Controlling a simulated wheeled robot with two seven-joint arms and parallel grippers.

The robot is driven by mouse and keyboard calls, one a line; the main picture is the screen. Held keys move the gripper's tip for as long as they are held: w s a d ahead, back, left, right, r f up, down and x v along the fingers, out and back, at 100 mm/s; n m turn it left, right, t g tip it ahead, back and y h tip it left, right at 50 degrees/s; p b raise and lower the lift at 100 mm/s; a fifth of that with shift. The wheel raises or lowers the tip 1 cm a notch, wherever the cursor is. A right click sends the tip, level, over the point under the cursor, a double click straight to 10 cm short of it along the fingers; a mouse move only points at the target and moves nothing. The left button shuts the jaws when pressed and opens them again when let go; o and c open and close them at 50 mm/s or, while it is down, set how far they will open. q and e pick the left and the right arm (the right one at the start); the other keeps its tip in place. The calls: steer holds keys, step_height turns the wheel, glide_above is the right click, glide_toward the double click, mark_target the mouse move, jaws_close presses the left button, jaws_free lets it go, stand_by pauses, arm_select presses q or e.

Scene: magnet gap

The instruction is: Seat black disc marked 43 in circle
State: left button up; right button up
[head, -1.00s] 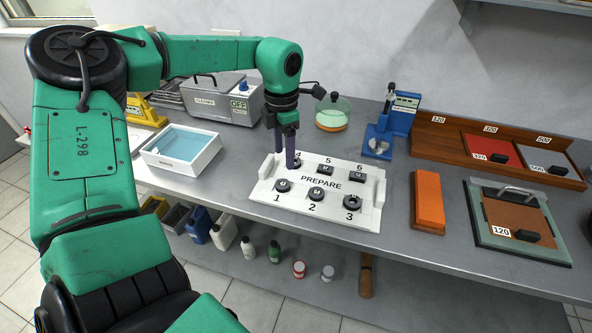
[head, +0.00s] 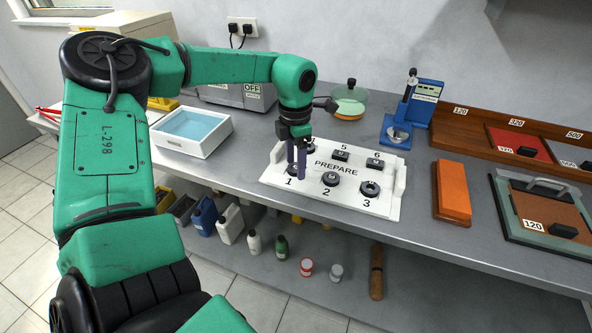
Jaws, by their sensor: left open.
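A white tray marked PREPARE (head: 390,207) lies on the grey bench with black pieces at numbered places. Round black discs sit at place 1 (head: 294,169), place 2 (head: 330,179) and place 3 (head: 370,188). Places 5 (head: 341,156) and 6 (head: 375,162) hold squarish black pieces. The piece at place 4 (head: 310,149) is partly hidden by my gripper. Markings on the pieces are too small to read, so I cannot tell which is 43. My left gripper (head: 296,172) is open, pointing down, its fingers at the disc at place 1. My right gripper is out of view.
A water-filled white tub (head: 202,147) is at left. An orange block (head: 452,192) and a green-edged board (head: 505,208) are at right.

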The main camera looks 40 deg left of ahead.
mark_target(295, 167)
arm_select(q)
steer(key=shift+r, duration=0.1)
jaws_close()
steer(key=shift+r+p, duration=1.6)
steer(key=shift+r, duration=0.95)
steer(key=shift+f, duration=0.1)
